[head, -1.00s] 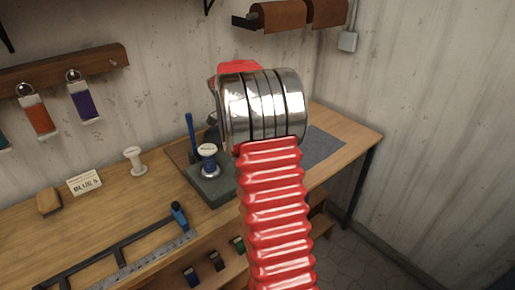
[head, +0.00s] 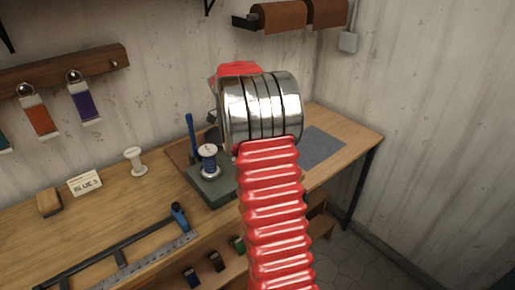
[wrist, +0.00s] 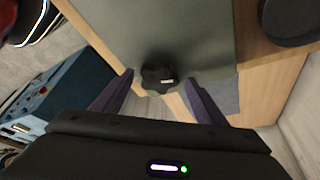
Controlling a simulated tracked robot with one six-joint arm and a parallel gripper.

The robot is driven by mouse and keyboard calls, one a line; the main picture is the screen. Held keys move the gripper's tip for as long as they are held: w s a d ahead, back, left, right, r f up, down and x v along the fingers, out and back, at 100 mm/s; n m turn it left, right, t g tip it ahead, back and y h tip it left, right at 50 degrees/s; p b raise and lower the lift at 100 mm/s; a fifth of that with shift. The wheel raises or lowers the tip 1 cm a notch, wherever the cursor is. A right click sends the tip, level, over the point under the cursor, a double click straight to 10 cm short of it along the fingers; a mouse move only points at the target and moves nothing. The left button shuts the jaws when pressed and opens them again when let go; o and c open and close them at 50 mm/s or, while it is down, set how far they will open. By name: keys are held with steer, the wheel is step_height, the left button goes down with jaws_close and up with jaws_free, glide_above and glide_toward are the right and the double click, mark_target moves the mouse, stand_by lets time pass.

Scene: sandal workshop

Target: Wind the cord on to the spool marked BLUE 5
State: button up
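A card reading BLUE 5 (head: 85,183) stands on the workbench. A white spool with a pale, bare core (head: 135,161) stands to its right. A second spool with white ends and blue cord (head: 208,162) is upright on a grey-green block (head: 212,190), next to an upright blue handle (head: 191,135). In the wrist view my gripper (wrist: 160,80) is open, its dark fingers either side of a black lobed knob (wrist: 157,73), with gaps showing on both sides. The knob sits at the edge of a grey-green surface. In the head view my arm hides the gripper and the block's right part.
A metal ruler (head: 150,262) and a dark frame with a blue end (head: 115,247) lie along the bench front. A tan block (head: 49,203) is at left. Orange and purple tags (head: 85,103) hang on the wall rack. A grey mat (head: 322,144) lies at the bench's right end.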

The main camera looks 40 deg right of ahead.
steer(key=shift+r, duration=0.15)
steer(key=v, duration=1.3)
steer(key=shift+r, duration=0.25)
steer(key=shift+w, duration=0.1)
stand_by(0.4)
steer(key=s+a+r+n+t, duration=0.1)
steer(key=s+a+n+t, duration=0.2)
steer(key=a, duration=0.4)
steer(key=s+a+r+n+y, duration=0.1)
steer(key=s+a+r+n, duration=0.1)
steer(key=a+n, duration=0.45)
steer(key=s+a+r+n+t, duration=0.1)
steer(key=s+a+n+t, duration=0.2)
steer(key=a, duration=0.4)
steer(key=s+a+f+n+t+y, duration=0.1)
steer(key=s+a+f+n, duration=0.3)
steer(key=s+a+n, duration=0.2)
steer(key=s+a+f+n+t+y, duration=0.1)
steer(key=s+a+f+n, duration=0.3)
steer(key=s+a+n, duration=0.3)
steer(key=shift+s+a+t+y, duration=0.3)
steer(key=shift+s+a, duration=0.3)
steer(key=shift+a, duration=0.1)
